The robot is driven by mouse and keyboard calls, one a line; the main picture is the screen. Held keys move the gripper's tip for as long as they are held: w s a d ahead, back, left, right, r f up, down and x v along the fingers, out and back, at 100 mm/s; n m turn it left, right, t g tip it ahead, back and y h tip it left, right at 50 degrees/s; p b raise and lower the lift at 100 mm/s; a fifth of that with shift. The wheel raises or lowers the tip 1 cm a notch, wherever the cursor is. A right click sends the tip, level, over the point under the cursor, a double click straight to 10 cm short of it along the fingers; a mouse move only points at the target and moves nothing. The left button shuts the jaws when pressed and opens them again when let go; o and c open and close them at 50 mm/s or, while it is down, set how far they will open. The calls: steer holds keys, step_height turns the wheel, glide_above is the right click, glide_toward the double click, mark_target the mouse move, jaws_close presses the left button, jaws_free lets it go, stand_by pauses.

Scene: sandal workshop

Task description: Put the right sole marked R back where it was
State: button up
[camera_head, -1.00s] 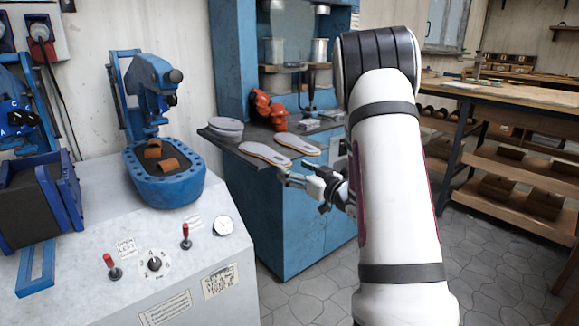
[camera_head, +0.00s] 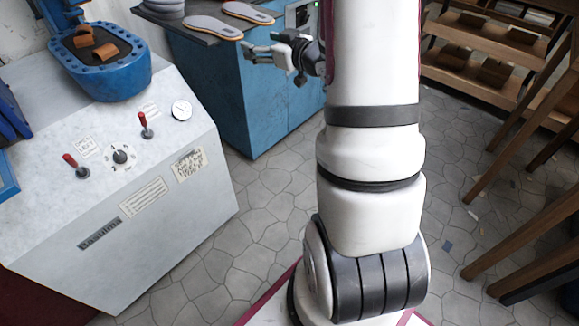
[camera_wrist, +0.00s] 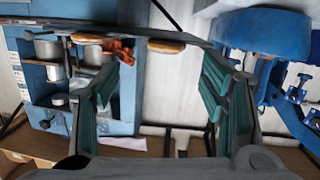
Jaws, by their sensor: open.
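Two pale soles with orange-brown edges lie side by side on the dark counter top: a nearer one (camera_head: 213,27) and a farther one (camera_head: 248,12). I cannot read an R on either. A sole also shows edge-on in the wrist view (camera_wrist: 166,46). My gripper (camera_head: 253,53) is open and empty, in front of the counter edge and to the lower right of the nearer sole, apart from it. In the wrist view its two green-padded fingers (camera_wrist: 165,70) stand wide apart with nothing between them.
A grey stack (camera_head: 163,7) sits left of the soles, cut by the frame top. A blue press (camera_head: 103,80) holding brown pieces stands on the pale control cabinet (camera_head: 120,190) at left. Wooden shelving (camera_head: 475,60) stands at right.

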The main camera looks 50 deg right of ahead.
steer(key=s+a+r+g, duration=0.2)
steer(key=s+a+g, duration=0.6)
steer(key=s+a, duration=0.6)
steer(key=s+a+r+g+y, duration=0.1)
steer(key=s+a+g, duration=0.6)
steer(key=s+a, duration=0.8)
steer(key=s+r, duration=0.1)
steer(key=s, duration=0.6)
steer(key=shift+s+g, duration=0.25)
steer(key=shift+g, duration=0.15)
steer(key=shift+r, duration=0.15)
step_height(320, 180, up, 25)
steer(key=t+p, duration=0.3)
steer(key=p, duration=2)
steer(key=shift+d+r+t+p, duration=0.15)
steer(key=shift+d+t+p, duration=0.05)
steer(key=shift+t+p, duration=0.2)
